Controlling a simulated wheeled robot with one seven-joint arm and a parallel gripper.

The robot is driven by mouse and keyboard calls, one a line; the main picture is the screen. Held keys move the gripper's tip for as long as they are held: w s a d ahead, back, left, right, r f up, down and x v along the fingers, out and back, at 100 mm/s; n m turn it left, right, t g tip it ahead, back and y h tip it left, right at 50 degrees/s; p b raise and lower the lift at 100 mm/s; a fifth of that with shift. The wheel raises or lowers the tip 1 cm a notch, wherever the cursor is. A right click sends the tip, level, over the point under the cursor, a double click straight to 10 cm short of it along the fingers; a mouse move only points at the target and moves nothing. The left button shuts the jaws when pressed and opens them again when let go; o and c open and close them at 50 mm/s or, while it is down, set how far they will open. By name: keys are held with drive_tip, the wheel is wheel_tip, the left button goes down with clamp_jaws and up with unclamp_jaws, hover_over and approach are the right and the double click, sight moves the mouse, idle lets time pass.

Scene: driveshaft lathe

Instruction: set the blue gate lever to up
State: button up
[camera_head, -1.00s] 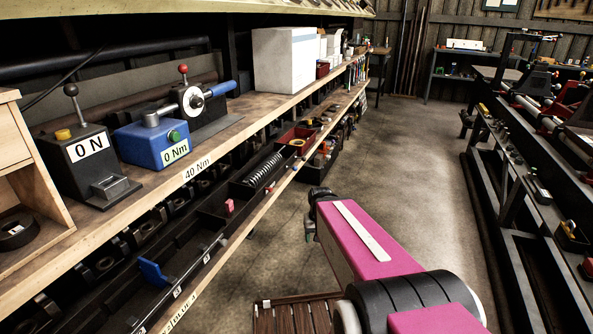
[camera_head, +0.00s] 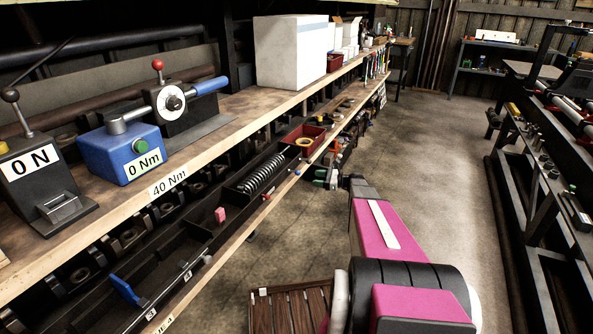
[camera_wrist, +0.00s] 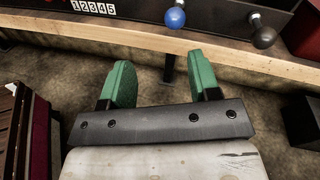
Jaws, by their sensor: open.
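A blue ball knob (camera_wrist: 175,17) stands on a short stem at the wooden edge, at the top of the wrist view; I take it for the gate lever, though its lower part and position cannot be told. My gripper (camera_wrist: 162,78) is open, with two green fingers apart and nothing between them. The knob is beyond the fingertips and not touching them. In the head view I cannot clearly pick out the knob, and my arm hides part of the area around the gripper.
A dark ball knob (camera_wrist: 264,38) stands right of the blue one. A counter strip (camera_wrist: 93,7) is at upper left. The wooden shelf (camera_head: 224,122) carries a blue torque box (camera_head: 118,155) and a white box (camera_head: 290,50). A slatted wooden pallet (camera_head: 290,308) lies on the floor.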

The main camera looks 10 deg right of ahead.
sight(298, 172)
drive_tip(key=shift+m+t, duration=0.3)
drive_tip(key=shift+t, duration=0.1)
drive_tip(key=x, duration=0.3)
drive_tip(key=w+x, duration=0.1)
drive_tip(key=x, duration=0.6)
drive_tip(key=shift+w+d+r, duration=0.2)
drive_tip(key=shift+w+r, duration=0.05)
drive_tip(key=shift+w, duration=0.05)
clamp_jaws()
